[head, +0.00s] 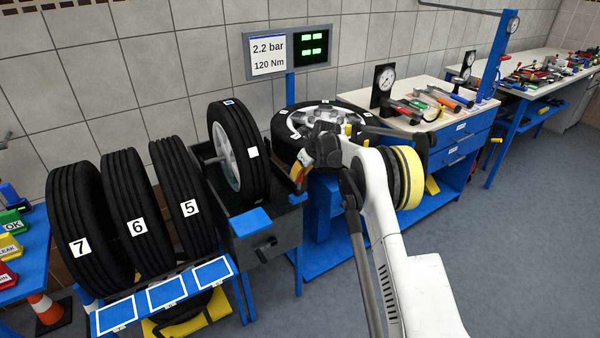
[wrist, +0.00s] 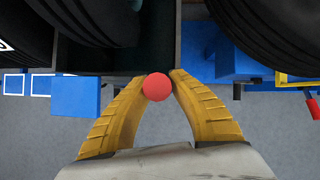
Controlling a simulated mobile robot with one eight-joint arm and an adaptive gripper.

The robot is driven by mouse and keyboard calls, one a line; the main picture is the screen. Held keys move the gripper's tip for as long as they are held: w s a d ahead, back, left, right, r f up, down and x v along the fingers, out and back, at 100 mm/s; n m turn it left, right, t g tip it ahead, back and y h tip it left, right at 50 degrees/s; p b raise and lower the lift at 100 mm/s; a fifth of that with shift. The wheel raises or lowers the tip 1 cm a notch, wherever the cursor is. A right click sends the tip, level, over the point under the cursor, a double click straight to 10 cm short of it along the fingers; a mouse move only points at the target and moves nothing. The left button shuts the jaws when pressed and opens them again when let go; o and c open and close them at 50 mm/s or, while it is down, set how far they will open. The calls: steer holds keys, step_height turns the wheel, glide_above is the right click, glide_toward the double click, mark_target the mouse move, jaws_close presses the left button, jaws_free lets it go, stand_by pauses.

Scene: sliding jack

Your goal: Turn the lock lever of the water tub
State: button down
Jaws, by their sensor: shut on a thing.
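The water tub (head: 285,225) is a dark grey box with a wheel and tyre (head: 240,150) standing upright in it. In the wrist view the tub's dark wall (wrist: 165,40) runs along the top. A round red knob (wrist: 157,87) sits between the tips of my yellow gripper fingers (wrist: 157,80), beside the tub's edge. My gripper is shut on this knob, which looks like the end of the lock lever. The lever's shaft is hidden.
A black crank (head: 265,249) and a blue block (head: 250,222) are on the tub's front. Several numbered tyres (head: 135,200) stand in a rack to the left. Another wheel (head: 325,117) lies on a blue stand behind my gripper. The floor at the front right is clear.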

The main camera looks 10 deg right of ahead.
steer(key=shift+w+a+g, duration=0.15)
steer(key=shift+w+g, duration=0.15)
steer(key=shift+g, duration=0.1)
steer(key=c, duration=1.6)
jaws_free()
steer(key=o, duration=0.4)
steer(key=shift+w+f, duration=0.15)
steer(key=shift+o, duration=0.2)
steer(key=v, duration=1.2)
steer(key=shift+a, duration=0.2)
